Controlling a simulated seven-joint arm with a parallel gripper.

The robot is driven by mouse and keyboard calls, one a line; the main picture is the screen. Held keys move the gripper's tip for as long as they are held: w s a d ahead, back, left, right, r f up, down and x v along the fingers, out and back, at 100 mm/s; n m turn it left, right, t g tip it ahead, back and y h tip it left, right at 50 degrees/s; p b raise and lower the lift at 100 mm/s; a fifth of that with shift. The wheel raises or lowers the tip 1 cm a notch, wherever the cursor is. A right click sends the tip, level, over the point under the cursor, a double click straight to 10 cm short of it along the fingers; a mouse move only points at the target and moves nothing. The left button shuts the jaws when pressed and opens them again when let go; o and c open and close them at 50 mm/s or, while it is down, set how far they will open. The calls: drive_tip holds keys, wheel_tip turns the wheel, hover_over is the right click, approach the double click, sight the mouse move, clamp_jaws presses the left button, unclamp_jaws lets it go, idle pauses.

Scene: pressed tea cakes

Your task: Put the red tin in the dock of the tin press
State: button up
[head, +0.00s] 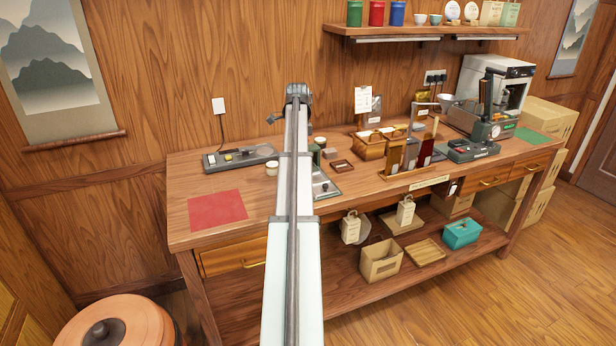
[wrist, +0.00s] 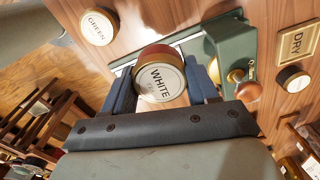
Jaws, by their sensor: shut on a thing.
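My gripper (wrist: 162,76) is shut on the red tin (wrist: 158,50) in the wrist view, one dark finger on each side. The tin's pale lid is lettered WHITE and faces the camera, with its red side showing at the top. A green device with a metal plate, apparently the tin press (wrist: 227,42), lies just beyond and to the right of the tin. I cannot tell whether the tin touches it, and its dock is not clearly visible. In the head view my arm hides the gripper and the tin, and partly covers the green-edged metal plate (head: 325,187).
A tin lidded GREEN (wrist: 97,26) stands left of my gripper in the wrist view. A DRY sign (wrist: 297,42) and a small pale-topped jar (wrist: 292,79) are to the right. In the head view, a red mat (head: 217,209) lies clear at the worktop's left.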

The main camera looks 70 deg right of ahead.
drive_tip(key=r, duration=0.1)
hover_over(316, 179)
drive_tip(key=shift+f, duration=4.8)
drive_tip(key=shift+a+f, duration=0.1)
drive_tip(key=shift+f, duration=0.25)
